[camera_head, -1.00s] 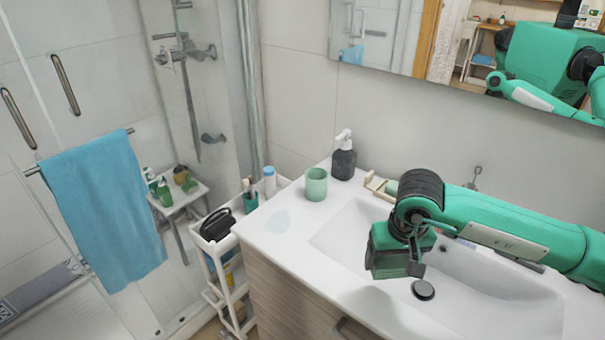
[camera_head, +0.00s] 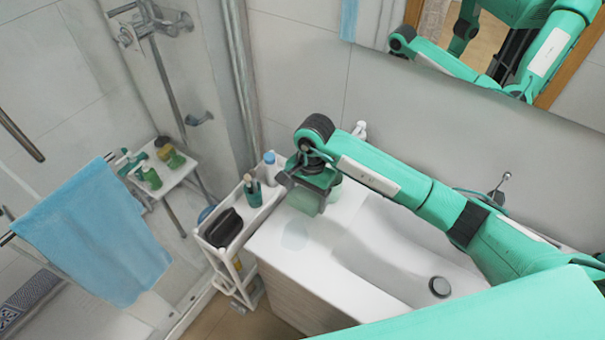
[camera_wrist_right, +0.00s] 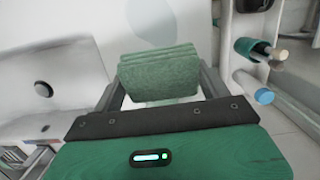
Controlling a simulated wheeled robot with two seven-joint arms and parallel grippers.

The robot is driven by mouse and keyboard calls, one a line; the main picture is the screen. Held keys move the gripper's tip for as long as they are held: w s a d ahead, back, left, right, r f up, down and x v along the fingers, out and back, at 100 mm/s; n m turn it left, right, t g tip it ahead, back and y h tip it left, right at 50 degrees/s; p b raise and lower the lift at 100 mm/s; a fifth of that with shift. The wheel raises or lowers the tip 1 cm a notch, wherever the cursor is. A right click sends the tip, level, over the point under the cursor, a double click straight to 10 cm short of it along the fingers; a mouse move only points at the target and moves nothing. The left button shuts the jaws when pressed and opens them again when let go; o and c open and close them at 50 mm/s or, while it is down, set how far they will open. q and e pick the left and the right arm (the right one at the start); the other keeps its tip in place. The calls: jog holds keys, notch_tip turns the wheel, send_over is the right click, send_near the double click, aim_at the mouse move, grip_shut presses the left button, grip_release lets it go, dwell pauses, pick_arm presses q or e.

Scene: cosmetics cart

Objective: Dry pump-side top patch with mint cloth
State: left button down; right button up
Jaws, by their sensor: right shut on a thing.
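My right gripper (camera_head: 309,190) is over the left part of the white counter, shut on a folded mint cloth (camera_wrist_right: 158,73). The cloth (camera_head: 303,204) hangs between the fingers, and in the wrist view it is a thick folded pad. A pale wet patch (camera_head: 295,236) lies on the counter top just in front of the cloth. It also shows beyond the cloth in the wrist view (camera_wrist_right: 156,27). Whether the cloth touches the counter, I cannot tell. The dark pump bottle's white head (camera_head: 360,130) shows behind my arm; its body is hidden. My left gripper is out of view.
The sink basin (camera_head: 385,245) opens to the right. A white cart (camera_head: 213,256) with bottles and a dark item stands against the counter's left side. A blue towel (camera_head: 95,232) hangs further left.

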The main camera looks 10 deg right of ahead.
aim_at(290, 242)
jog(key=shift+s+d+f+b, duration=0.15)
jog(key=shift+f+b, duration=0.1)
jog(key=shift+f, duration=0.2)
jog(key=shift+s+d+f+b, duration=0.1)
jog(key=shift+f+b, duration=0.1)
jog(key=shift+f, duration=0.25)
notch_tip(290, 242, down, 4)
jog(key=shift+w+a+f+b, duration=0.1)
jog(key=shift+b, duration=0.7)
jog(key=s+a, duration=0.4)
jog(key=shift+s+a+r, duration=0.2)
jog(key=shift+s+a, duration=0.15)
jog(key=shift+a, duration=0.05)
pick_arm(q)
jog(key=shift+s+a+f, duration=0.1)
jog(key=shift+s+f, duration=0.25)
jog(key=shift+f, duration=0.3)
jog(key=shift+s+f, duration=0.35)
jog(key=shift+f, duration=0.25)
pick_arm(e)
jog(key=shift+s+a, duration=0.65)
jog(key=shift+s, duration=0.05)
pick_arm(q)
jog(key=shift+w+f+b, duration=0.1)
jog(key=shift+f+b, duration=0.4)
jog(key=shift+b, duration=0.1)
pick_arm(e)
jog(key=shift+f, duration=0.4)
